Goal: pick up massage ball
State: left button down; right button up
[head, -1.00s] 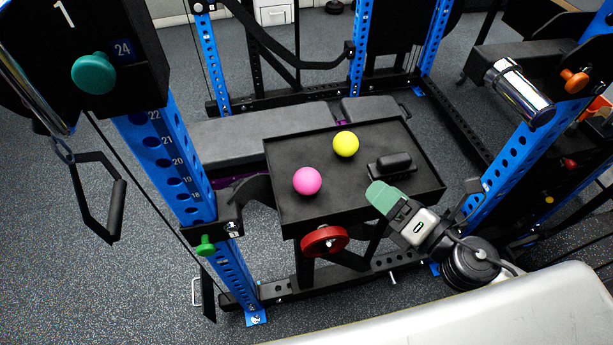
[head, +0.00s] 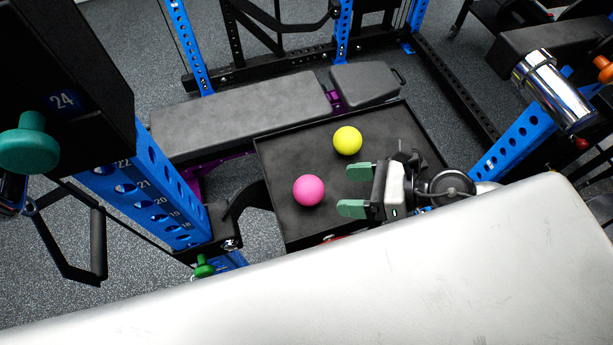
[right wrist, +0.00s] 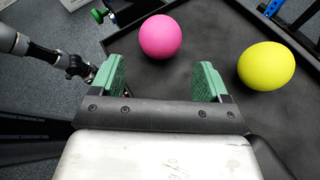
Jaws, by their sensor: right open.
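Two balls rest on a black tray (head: 275,165); I cannot tell which one is the massage ball. The pink ball (head: 309,190) is nearer to me, and the yellow ball (head: 347,140) is farther back. My right gripper (head: 353,190) is open and empty over the right part of the tray, its green fingers pointing left. In the right wrist view the pink ball (right wrist: 160,37) lies ahead of the gap between the fingers, and the yellow ball (right wrist: 266,66) lies to the right of the right finger. Neither ball is touched. My left gripper is not in view.
The tray has a raised rim. A grey padded bench (head: 240,115) stands behind it. A blue rack post (head: 150,195) with a green knob (head: 204,267) rises at left. A chrome cylinder (head: 553,88) juts out at right.

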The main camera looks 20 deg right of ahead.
aim_at(323, 188)
jog(key=p+x, duration=0.1)
jog(key=x, duration=0.2)
jog(key=shift+a+r, duration=0.15)
jog(key=shift+w+a+f, duration=0.25)
jog(key=shift+a, duration=0.1)
jog(key=p+x, duration=0.1)
jog(key=x, duration=0.3)
jog(key=shift+w+a+f+p, duration=0.15)
jog(key=shift+p, duration=0.15)
jog(key=shift+a+f, duration=0.1)
jog(key=shift+a, duration=0.05)
jog(key=shift+c, duration=0.8)
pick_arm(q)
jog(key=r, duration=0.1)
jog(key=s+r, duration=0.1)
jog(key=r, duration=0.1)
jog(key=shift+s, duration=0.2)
pick_arm(e)
jog(key=c, duration=0.5)
jog(key=shift+c, duration=0.2)
